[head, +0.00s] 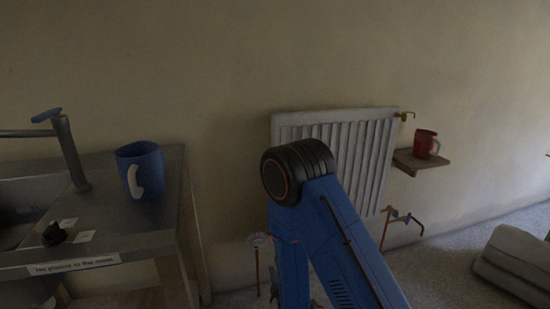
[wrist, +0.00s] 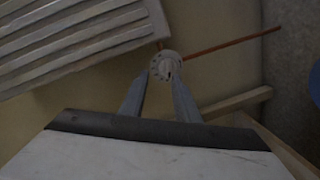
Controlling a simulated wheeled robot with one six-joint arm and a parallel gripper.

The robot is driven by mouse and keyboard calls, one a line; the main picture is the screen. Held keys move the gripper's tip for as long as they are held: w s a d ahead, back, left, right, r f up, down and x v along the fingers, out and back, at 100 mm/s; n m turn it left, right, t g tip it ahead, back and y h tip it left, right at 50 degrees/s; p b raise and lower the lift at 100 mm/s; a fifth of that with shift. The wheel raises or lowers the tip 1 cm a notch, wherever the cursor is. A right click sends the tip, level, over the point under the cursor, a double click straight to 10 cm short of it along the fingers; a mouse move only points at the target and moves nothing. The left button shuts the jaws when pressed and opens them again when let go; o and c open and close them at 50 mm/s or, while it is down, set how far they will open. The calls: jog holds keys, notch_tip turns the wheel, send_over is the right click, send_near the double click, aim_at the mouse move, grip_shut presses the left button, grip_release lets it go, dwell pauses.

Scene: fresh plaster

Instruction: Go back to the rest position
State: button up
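My gripper (wrist: 161,80) shows in the wrist view with its two grey fingers apart. A round white valve knob (wrist: 166,66) with marks around its rim shows at the fingertips. I cannot tell whether the fingers touch it. A round white dial-like knob (head: 258,240) on a copper pipe also shows in the head view, left of my blue arm. My gripper is hidden in the head view, where my arm bends in front of the radiator (head: 378,165).
A steel sink counter (head: 150,215) with a blue mug (head: 140,170) and a tap (head: 70,150) stands at left. A red mug (head: 425,144) sits on a small wall shelf (head: 420,162). A grey cushioned seat (head: 515,262) is at lower right.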

jog(key=w+d+r+m+g, duration=0.25)
jog(key=d+r+m, duration=0.35)
jog(key=r, duration=0.5)
jog(key=s+d+r+m+g+h, duration=0.1)
jog(key=s+d+r+m+g, duration=0.15)
jog(key=s+d+r, duration=0.55)
jog(key=s+d+r+m+g+h, duration=0.1)
jog(key=s+d, duration=0.4)
jog(key=s, duration=0.5)
jog(key=s+d+r+m+g, duration=0.3)
jog(key=s+r, duration=0.3)
jog(key=s, duration=0.4)
jog(key=s+d+r+m+g+h, duration=0.1)
jog(key=s+d+r+m+g, duration=0.1)
jog(key=s+d, duration=0.4)
jog(key=s+r+m, duration=0.1)
jog(key=s+r, duration=0.1)
jog(key=s, duration=0.2)
jog(key=shift+d+r+h, duration=0.2)
jog(key=shift+d+h, duration=0.1)
jog(key=shift+d, duration=0.05)
jog(key=shift+o, duration=0.3)
jog(key=shift+w, duration=0.15)
